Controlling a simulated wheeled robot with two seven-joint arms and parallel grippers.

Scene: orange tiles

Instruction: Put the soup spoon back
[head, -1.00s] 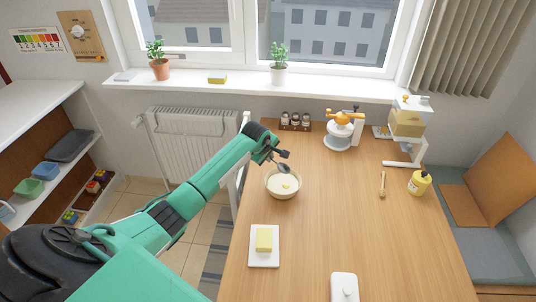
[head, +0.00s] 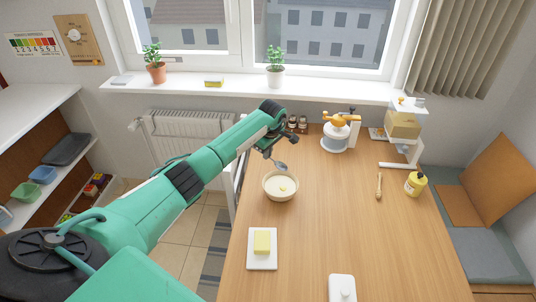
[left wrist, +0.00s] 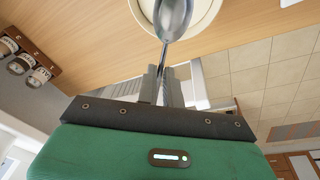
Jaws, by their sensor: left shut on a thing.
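My left gripper (head: 270,151) is shut on the soup spoon (head: 281,166) and holds it in the air near the far rim of the cream-coloured bowl (head: 280,197). Any contact between spoon and bowl cannot be made out. My right gripper is out of view.
A white dish with butter (head: 262,262) stands nearer on the wooden table. A jar rack (head: 298,125), an orange-topped device (head: 340,133), a wooden stick (head: 379,186) and a yellow bottle (head: 415,184) are farther back or right. The table's middle is clear.

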